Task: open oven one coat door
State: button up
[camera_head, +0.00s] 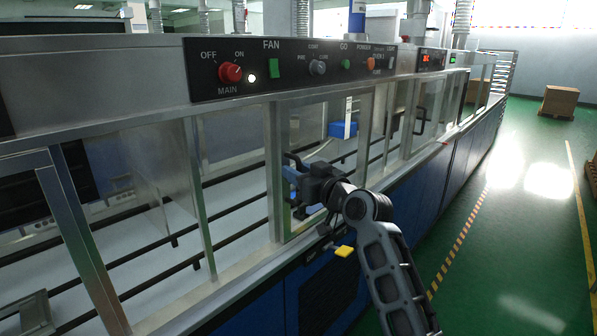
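A long metal-framed machine with glass panels runs from the left front to the far right. A framed glass door (318,128) sits below the control panel, and its frame looks closed. My gripper (290,176) is at the left edge of this door, close to its upright frame. A dark handle-like part shows beside the fingers. I cannot tell whether the fingers touch or grip it, because the gripper body hides the contact.
A control panel (290,70) with a red main knob (230,73) runs above the door. A yellow tab (345,251) sticks out below my gripper. Blue cabinet panels (262,308) form the lower front. Green floor (500,250) is open at right, with a cardboard box (560,101) far off.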

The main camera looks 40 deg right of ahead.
jog(key=shift+c, duration=0.4)
grip_shut()
jog(key=shift+d, duration=0.1)
